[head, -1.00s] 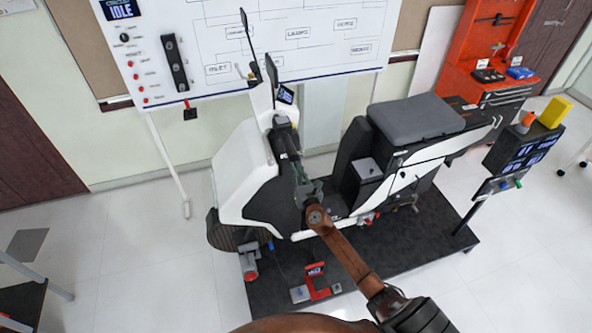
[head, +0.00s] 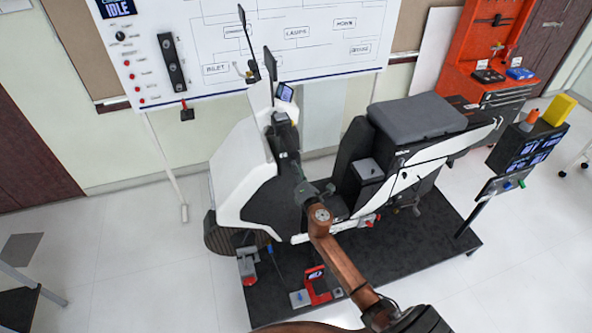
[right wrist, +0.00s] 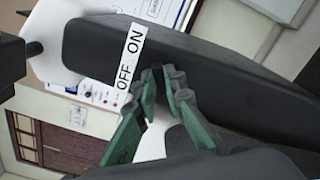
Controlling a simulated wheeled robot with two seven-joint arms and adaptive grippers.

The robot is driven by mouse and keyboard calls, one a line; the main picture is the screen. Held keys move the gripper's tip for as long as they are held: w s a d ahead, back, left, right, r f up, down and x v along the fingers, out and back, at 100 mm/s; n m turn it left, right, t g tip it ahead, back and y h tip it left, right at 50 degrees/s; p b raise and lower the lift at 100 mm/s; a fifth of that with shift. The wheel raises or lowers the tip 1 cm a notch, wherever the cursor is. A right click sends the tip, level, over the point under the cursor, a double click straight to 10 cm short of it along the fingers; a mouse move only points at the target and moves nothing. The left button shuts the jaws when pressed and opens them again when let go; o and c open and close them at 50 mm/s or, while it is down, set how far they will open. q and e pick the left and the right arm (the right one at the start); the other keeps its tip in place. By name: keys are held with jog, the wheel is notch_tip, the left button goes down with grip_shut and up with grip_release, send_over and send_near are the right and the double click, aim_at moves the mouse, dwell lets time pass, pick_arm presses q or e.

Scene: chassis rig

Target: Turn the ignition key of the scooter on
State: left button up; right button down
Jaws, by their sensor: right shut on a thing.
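The white and black scooter (head: 239,175) stands on a dark platform, with its handlebar and small screen (head: 285,92) at the top of the front shield. My right gripper (head: 298,172) is at the rear side of the front shield, below the handlebar. In the right wrist view its green-padded fingers (right wrist: 166,76) come together at the dark panel, just beside the white OFF/ON label (right wrist: 130,58). They are shut on what I take to be the ignition key, which the fingertips hide. I cannot read the key's angle. My left gripper is not in view.
The scooter's grey seat (head: 415,118) is to the right of my gripper. A whiteboard (head: 290,40) stands behind the scooter. A stand with dark screens (head: 528,150) is at the right. The platform (head: 400,250) has clear room at its front right.

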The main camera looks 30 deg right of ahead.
jog(key=shift+m, duration=0.6)
jog(key=c, duration=2)
grip_release()
jog(key=v, duration=1.2)
jog(key=shift+s+f, duration=0.1)
jog(key=shift+d+f, duration=0.1)
